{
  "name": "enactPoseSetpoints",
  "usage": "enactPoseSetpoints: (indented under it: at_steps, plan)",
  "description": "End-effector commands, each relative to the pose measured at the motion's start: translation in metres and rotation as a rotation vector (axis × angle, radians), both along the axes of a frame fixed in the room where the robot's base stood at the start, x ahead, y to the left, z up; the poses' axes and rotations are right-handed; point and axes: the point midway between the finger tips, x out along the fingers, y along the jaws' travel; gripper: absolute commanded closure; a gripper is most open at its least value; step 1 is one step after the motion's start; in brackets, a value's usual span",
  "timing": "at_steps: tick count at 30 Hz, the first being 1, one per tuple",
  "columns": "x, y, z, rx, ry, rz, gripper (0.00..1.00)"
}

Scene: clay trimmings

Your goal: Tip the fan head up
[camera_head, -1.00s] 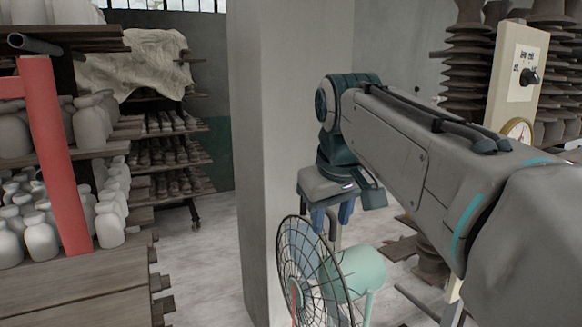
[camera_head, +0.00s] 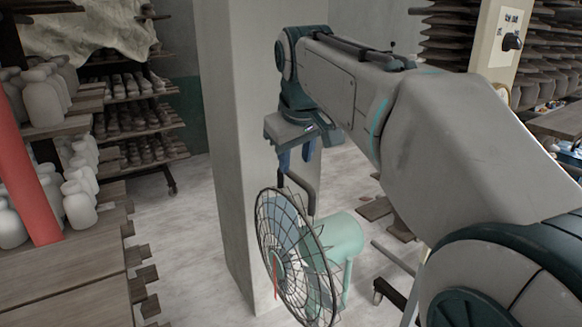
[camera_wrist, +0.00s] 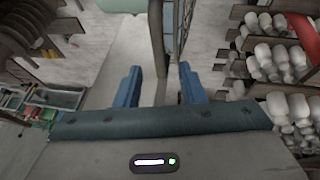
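The fan has a round dark wire cage (camera_head: 290,255) facing left and a mint-green motor housing (camera_head: 338,236). A dark bent bar (camera_head: 311,190) rises from the fan head, just below my gripper (camera_head: 297,155). My gripper points down above the fan, its two blue fingers apart. In the wrist view my gripper (camera_wrist: 160,70) is open, and the dark bar (camera_wrist: 157,40) runs up the picture between the fingers, touching neither visibly. Whether it lies at fingertip depth I cannot tell. The cage edge (camera_wrist: 177,18) and green housing (camera_wrist: 120,4) show at the top. The fan's base is out of view.
A pale pillar (camera_head: 235,150) stands close behind the fan, to the left. A wooden bench (camera_head: 60,275) and shelves of white jars (camera_head: 78,205) are at left. Open floor (camera_head: 185,240) lies left of the pillar.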

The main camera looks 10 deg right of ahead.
Motion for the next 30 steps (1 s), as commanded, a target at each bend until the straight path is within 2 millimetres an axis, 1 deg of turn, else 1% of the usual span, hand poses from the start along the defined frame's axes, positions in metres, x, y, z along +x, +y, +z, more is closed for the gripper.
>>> enactPoseSetpoints:
  at_steps: [1, 3, 7, 12, 19, 20, 21, 23, 24, 30]
  plan:
    - [0.003, -0.001, -0.009, 0.000, 0.004, -0.001, 0.64]
    - [0.008, -0.002, -0.018, 0.001, 0.003, -0.002, 0.64]
    - [0.014, -0.003, -0.031, 0.001, 0.001, -0.003, 0.64]
    - [0.017, -0.003, -0.038, 0.000, 0.000, -0.003, 0.64]
    - [0.018, -0.003, -0.038, 0.001, -0.001, -0.004, 0.64]
    - [0.018, -0.004, -0.038, 0.001, -0.001, -0.004, 0.69]
    - [0.018, -0.004, -0.038, 0.001, -0.001, -0.004, 0.81]
    - [0.018, -0.004, -0.038, 0.001, -0.001, -0.004, 0.97]
    - [0.017, -0.004, -0.038, 0.001, -0.001, -0.004, 1.00]
    - [0.015, -0.006, -0.037, 0.001, -0.002, -0.005, 1.00]
